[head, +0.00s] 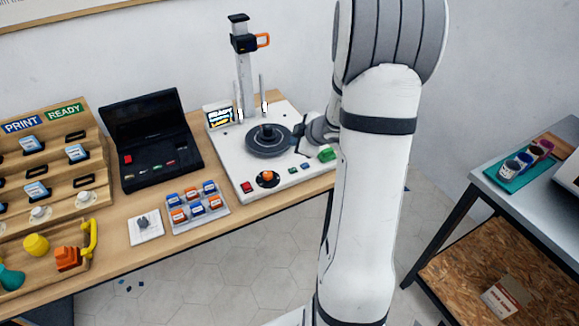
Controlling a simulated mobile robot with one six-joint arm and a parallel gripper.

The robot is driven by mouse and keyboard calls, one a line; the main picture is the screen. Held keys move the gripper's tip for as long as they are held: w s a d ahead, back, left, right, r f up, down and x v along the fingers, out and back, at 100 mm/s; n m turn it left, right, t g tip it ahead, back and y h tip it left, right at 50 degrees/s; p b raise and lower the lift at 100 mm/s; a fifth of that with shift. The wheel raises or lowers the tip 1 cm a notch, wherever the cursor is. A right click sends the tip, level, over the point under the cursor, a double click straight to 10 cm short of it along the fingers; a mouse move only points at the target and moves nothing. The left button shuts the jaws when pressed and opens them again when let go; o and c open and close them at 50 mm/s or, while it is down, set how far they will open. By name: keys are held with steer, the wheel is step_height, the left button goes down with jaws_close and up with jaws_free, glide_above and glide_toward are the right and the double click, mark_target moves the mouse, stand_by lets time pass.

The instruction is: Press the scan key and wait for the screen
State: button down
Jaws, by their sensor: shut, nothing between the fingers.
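A white scanner-like machine (225,150) stands on the wooden bench with a dark round turntable (268,140) and an upright column. Along the front edge are a red key (247,187), an orange knob (267,178), small green and blue keys (305,166) and a larger green key (327,153). I cannot read which is the scan key. My gripper (301,139) is shut and empty above the machine's right side, partly hidden by my arm.
An open black case (150,140) with coloured keys stands left of the machine. A tray of blue and orange blocks (198,205) lies in front. A stepped wooden rack (90,165) fills the left. A metal table (500,205) stands at right, with floor between.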

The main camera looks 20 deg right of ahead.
steer(key=shift+f, duration=0.1)
stand_by(0.3)
steer(key=b, duration=0.8)
glide_above(293, 170)
steer(key=s, duration=0.1)
steer(key=f, duration=0.7)
steer(key=shift+d+f, duration=0.2)
steer(key=shift+f+b, duration=0.35)
steer(key=shift+f, duration=0.25)
stand_by(0.4)
steer(key=shift+f, duration=0.4)
steer(key=shift+f+b, duration=0.35)
steer(key=shift+f, duration=0.05)
stand_by(0.5)
stand_by(0.3)
steer(key=shift+r+p, duration=0.85)
steer(key=shift+p, duration=0.15)
